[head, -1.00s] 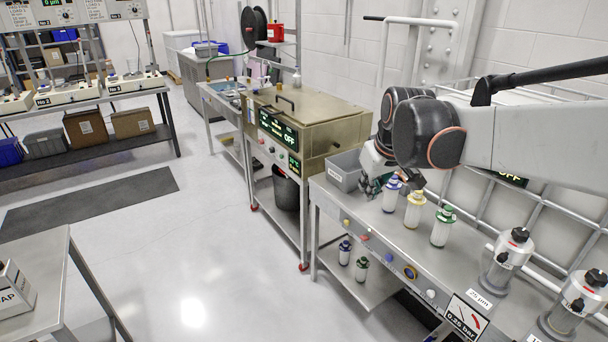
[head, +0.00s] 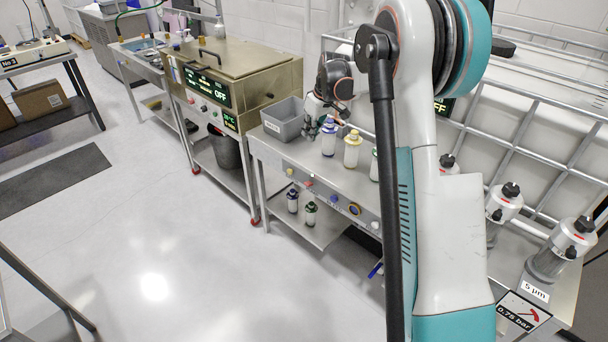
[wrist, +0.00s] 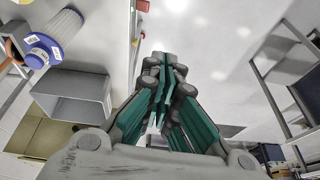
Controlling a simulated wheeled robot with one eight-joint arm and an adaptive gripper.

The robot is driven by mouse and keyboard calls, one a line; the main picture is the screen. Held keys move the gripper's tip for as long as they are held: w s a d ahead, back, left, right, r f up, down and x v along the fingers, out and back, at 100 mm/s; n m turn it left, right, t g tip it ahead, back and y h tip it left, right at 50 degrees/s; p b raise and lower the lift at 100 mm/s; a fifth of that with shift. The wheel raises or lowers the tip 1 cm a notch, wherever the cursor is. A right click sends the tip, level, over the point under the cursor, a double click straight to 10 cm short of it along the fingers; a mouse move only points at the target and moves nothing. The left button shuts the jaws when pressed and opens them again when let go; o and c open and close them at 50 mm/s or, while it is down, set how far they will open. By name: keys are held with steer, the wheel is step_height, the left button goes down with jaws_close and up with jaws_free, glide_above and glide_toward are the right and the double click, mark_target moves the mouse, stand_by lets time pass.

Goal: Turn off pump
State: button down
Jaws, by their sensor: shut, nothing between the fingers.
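In the wrist view the fingers lie beside this edge (wrist: 136,42). Nothing in view is readable as a pump label. My arm hides part of the bench.
A yellow-capped bottle (head: 352,150) stands close right of my gripper. Clear filter housings (head: 555,253) and a "0.75 bar" sign (head: 522,312) are at the right. A steel tank unit (head: 240,75) reading OFF stands left. Floor (head: 160,240) before the bench is clear.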

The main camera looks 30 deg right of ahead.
steer(key=w+d+f, duration=0.2)
steer(key=f, duration=0.3)
steer(key=w+d+f+y, duration=0.1)
steer(key=w+d+f, duration=0.1)
steer(key=f, duration=0.4)
steer(key=shift+w+d+n+g, duration=0.15)
steer(key=shift+d+n+g, duration=0.2)
steer(key=shift+d, duration=0.45)
steer(key=b, duration=0.4)
glide_above(307, 182)
steer(key=f, duration=1.1)
steer(key=shift+d+f, duration=0.3)
steer(key=shift+d, duration=0.05)
steer(key=shift+a+f+b, duration=0.3)
steer(key=shift+f+b, duration=0.1)
steer(key=shift+f, duration=0.35)
steer(key=shift+a+f, duration=0.1)
steer(key=shift+a, duration=0.1)
